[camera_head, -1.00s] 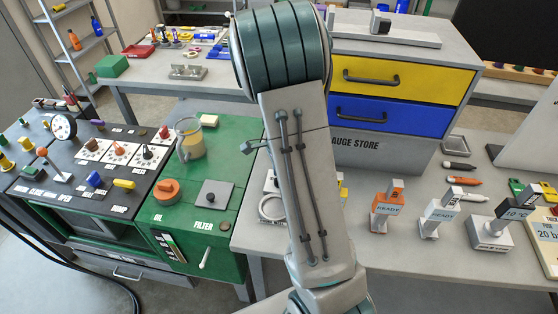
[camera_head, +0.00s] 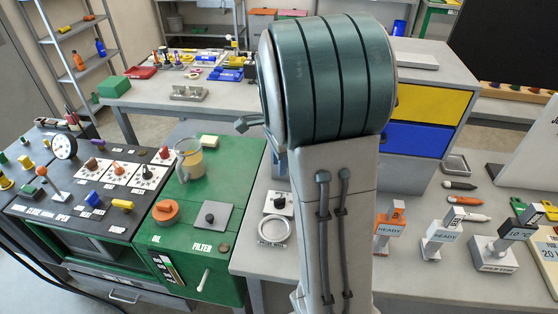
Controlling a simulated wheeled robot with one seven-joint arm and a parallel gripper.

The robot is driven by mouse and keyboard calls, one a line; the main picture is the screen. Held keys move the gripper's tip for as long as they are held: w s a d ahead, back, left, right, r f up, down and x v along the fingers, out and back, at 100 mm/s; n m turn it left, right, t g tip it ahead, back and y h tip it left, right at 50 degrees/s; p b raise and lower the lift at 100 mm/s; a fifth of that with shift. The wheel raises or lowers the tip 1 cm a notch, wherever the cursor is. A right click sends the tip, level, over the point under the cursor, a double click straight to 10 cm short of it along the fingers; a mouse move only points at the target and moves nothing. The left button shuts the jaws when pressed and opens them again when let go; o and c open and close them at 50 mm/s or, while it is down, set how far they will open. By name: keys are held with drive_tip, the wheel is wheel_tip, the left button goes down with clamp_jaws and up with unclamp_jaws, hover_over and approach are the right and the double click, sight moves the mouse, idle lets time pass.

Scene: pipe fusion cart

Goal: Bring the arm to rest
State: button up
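My arm (camera_head: 335,190) stands up through the middle of the head view, with its grey link below and its large green-banded joint (camera_head: 330,80) above. A small grey piece (camera_head: 248,123) sticks out to the left behind the joint; it may be part of my gripper. The rest of the gripper is hidden behind the arm, so its fingers and anything between them do not show.
The green cart (camera_head: 235,180) with a jug (camera_head: 189,160) and an orange cap (camera_head: 165,212) stands at left. The yellow-and-blue drawer cabinet (camera_head: 430,105) is partly behind my arm. Tagged blocks (camera_head: 440,238) stand on the right bench. A back table (camera_head: 140,98) holds small parts.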

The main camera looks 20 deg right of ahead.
drive_tip(key=shift+s+a, duration=0.1)
drive_tip(key=s+a+r+n+t, duration=0.1)
drive_tip(key=s+a+r+n, duration=0.2)
drive_tip(key=s+n, duration=0.5)
drive_tip(key=s+a+r+n+t, duration=0.2)
drive_tip(key=s+a+n, duration=0.4)
drive_tip(key=s+n, duration=0.3)
drive_tip(key=shift+s+a+r+n, duration=0.2)
drive_tip(key=shift+r+n, duration=0.3)
drive_tip(key=shift+n, duration=0.5)
